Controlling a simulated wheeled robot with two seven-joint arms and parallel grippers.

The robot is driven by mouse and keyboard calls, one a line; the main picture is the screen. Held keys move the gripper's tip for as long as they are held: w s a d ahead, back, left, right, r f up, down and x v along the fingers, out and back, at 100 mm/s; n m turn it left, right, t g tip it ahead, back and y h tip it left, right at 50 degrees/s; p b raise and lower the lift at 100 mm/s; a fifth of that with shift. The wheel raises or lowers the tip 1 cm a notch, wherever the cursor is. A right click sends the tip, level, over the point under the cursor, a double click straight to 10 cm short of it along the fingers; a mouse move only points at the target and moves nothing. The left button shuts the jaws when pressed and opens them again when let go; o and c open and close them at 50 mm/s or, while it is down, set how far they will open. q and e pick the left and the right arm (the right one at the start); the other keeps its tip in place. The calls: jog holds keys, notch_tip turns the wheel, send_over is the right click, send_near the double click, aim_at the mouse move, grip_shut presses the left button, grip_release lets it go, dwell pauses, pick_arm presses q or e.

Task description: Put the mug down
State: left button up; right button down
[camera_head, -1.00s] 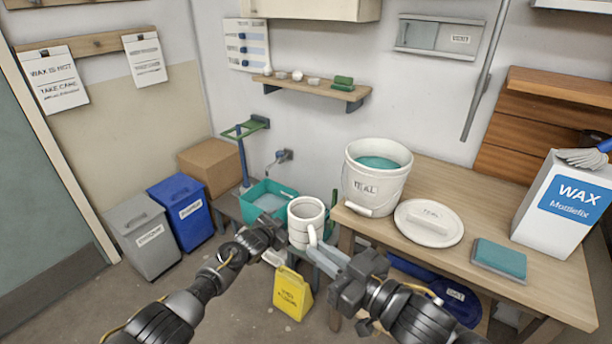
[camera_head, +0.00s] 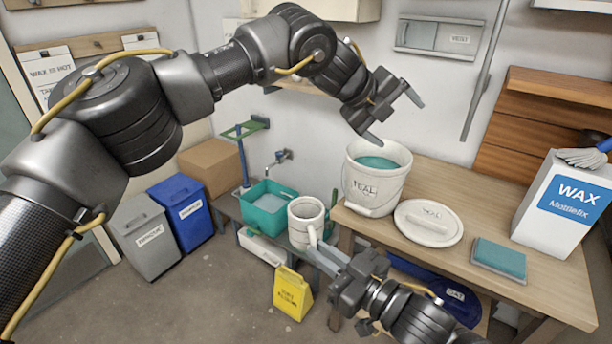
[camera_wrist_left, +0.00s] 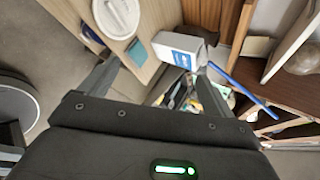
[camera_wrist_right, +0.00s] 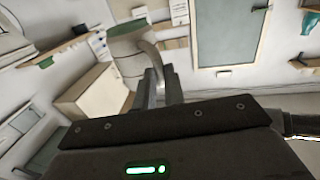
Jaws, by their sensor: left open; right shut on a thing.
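The mug (camera_head: 305,224) is white with ring bands and stands upright in the head view, in front of the low bench and left of the table. My right gripper (camera_head: 322,256) is shut on its handle, which also shows between the fingers in the right wrist view (camera_wrist_right: 151,58). Whether the mug's base touches anything is hard to tell. My left gripper (camera_head: 395,119) is open and empty, raised beside and above the white bucket (camera_head: 374,188) labelled TEAL, which holds teal liquid.
The wooden table (camera_head: 460,215) carries the bucket, a white lid (camera_head: 429,223), a teal sponge block (camera_head: 499,259) and a wax box (camera_head: 568,205). A teal basin (camera_head: 267,222) is left of the mug. A yellow floor sign (camera_head: 292,292) stands below. Bare tabletop lies around the lid.

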aim_at(306, 225)
pick_arm(q)
jog(key=s+a+f+y, duration=0.1)
jog(key=a+f+y, duration=0.1)
jog(key=a, duration=0.3)
jog(key=s+a+f+g+y, duration=0.1)
jog(key=s+a+y, duration=0.1)
jog(key=a+y, duration=0.2)
jog(key=s+a+f+y, duration=0.2)
jog(key=a+y, duration=0.1)
jog(key=a, duration=0.4)
jog(key=shift+s+f+g, duration=0.25)
jog(key=shift+f+g, duration=0.05)
jog(key=shift+g+y, duration=0.4)
jog(key=shift+g, duration=0.5)
jog(key=s+f, duration=0.1)
jog(key=f, duration=0.3)
jog(key=s+a+f, duration=0.1)
jog(key=f, duration=0.3)
jog(key=s+a+f, duration=0.1)
jog(key=f, duration=0.4)
jog(key=shift+a, duration=0.2)
jog(key=c, duration=1.1)
jog(key=shift+c, duration=0.8)
pick_arm(e)
jog(key=c, duration=1.9)
grip_release()
jog(key=o, duration=0.5)
